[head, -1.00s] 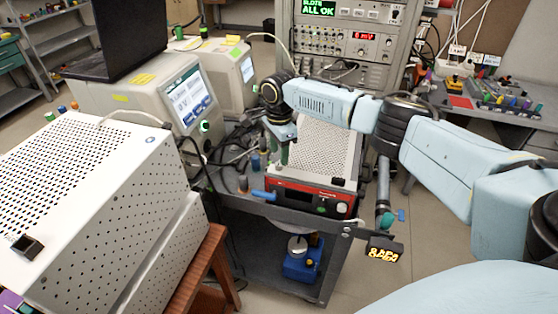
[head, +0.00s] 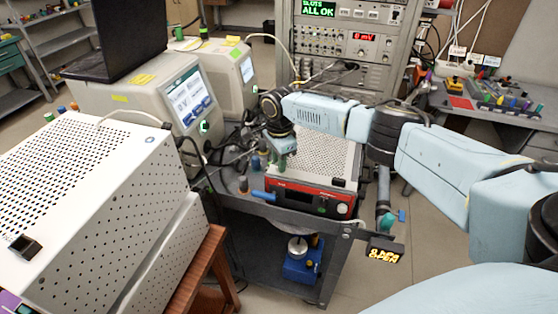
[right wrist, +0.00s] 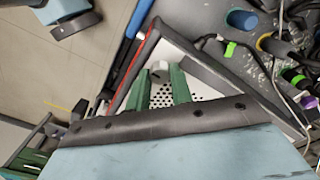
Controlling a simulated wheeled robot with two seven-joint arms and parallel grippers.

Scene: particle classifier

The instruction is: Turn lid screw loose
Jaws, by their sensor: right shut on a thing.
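The particle classifier with a red front (head: 310,197) and a white perforated lid (head: 325,155) stands on a grey cart. My right gripper (head: 282,162) points down at the lid's left part. In the right wrist view, the green fingers of my right gripper (right wrist: 160,78) are shut on a small grey lid screw (right wrist: 160,66) near the red-edged front. The perforated lid (right wrist: 190,82) shows between and beside the fingers. The screw is hidden in the head view. My left gripper is not in view.
A blue handle (head: 263,195) and several coloured bottle-like items stand left of the classifier on the cart (head: 345,230). Cables crowd behind them. A large white perforated box (head: 120,190) is at the left.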

